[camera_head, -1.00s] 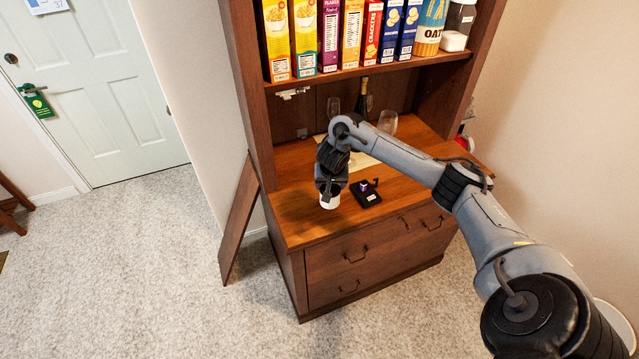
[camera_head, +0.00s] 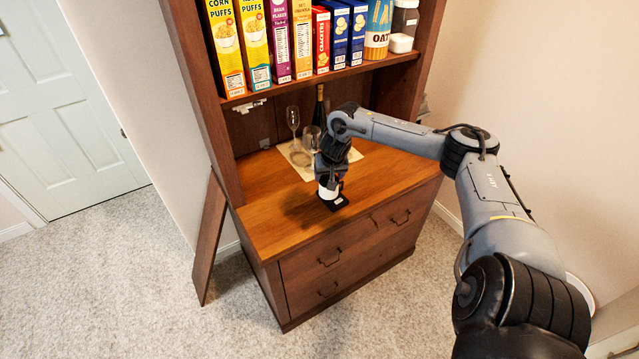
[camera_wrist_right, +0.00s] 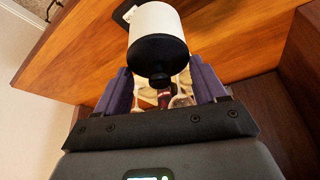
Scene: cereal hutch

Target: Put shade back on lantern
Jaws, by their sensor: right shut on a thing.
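The lantern shade is a white cylinder with a black cap and knob (camera_wrist_right: 158,28). In the head view the white shade (camera_head: 328,191) hangs upright under my right gripper (camera_head: 329,179). In the right wrist view the two purple fingers of my right gripper (camera_wrist_right: 160,70) stand either side of the black cap end. The black lantern base (camera_head: 339,203) is on the wooden counter, directly below and slightly right of the shade. Part of it shows behind the shade in the wrist view (camera_wrist_right: 122,12). The shade hides most of the base, so I cannot tell whether they touch. My left gripper is not visible.
Wine glasses (camera_head: 293,120) and a dark bottle (camera_head: 320,107) stand at the back of the counter (camera_head: 270,205), near a light mat. Cereal boxes (camera_head: 303,40) line the shelf above. The counter's left and front right are clear.

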